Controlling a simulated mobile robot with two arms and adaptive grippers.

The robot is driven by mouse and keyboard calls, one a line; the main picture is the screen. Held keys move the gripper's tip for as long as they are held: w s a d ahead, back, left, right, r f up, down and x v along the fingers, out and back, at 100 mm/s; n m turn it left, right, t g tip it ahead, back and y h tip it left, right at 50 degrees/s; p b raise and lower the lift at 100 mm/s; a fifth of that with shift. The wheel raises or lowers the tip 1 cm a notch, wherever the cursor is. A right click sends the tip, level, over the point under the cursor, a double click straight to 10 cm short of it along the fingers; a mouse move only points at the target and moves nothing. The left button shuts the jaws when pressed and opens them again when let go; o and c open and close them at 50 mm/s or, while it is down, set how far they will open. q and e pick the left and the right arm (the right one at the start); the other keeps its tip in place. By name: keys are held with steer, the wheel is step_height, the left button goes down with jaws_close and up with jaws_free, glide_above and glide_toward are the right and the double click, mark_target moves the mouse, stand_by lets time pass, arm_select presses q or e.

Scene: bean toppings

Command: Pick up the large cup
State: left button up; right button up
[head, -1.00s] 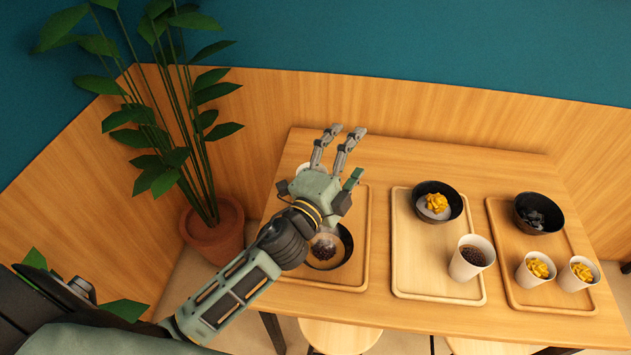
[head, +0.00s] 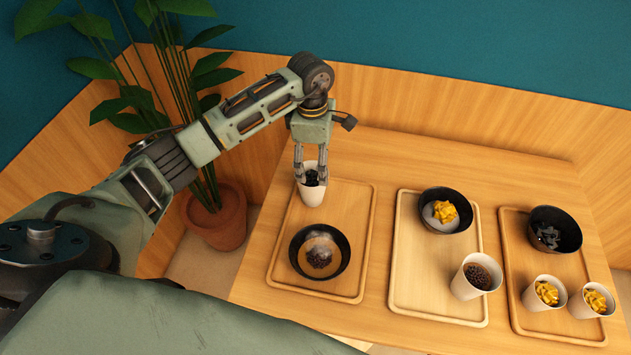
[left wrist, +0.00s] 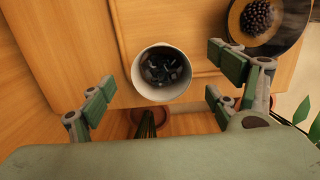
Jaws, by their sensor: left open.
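A white cup (head: 311,194) with dark pieces inside stands at the far part of the left tray (head: 283,276). It shows from above in the left wrist view (left wrist: 161,97). My left gripper (head: 310,178) is open and points down over this cup, with a finger at either side of its rim. I cannot tell whether the fingers touch it. Another white cup (head: 463,290), filled with dark beans, stands on the middle tray (head: 407,290). Two white cups with yellow topping, a left one (head: 536,300) and a right one (head: 580,309), stand at the right tray.
A black bowl (head: 343,252) with dark beans sits on the left tray, in front of the cup. Black bowls also stand on the middle tray (head: 430,205) and right tray (head: 560,222). A potted plant (head: 222,226) stands left of the table. Wood panelling closes the back.

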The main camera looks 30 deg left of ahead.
mark_target(313, 175)
arm_select(q)
steer(key=shift+y, duration=0.4)
steer(key=f+p, duration=0.1)
steer(key=f, duration=0.2)
steer(key=a+f+p, duration=0.1)
steer(key=f, duration=0.2)
steer(key=shift+a+f+p, duration=0.2)
steer(key=shift+f+p, duration=0.15)
steer(key=shift+p, duration=0.05)
steer(key=shift+f, duration=0.3)
steer(key=shift+c, duration=0.5)
steer(key=c, duration=1.5)
steer(key=shift+r, duration=0.1)
steer(key=c, duration=0.4)
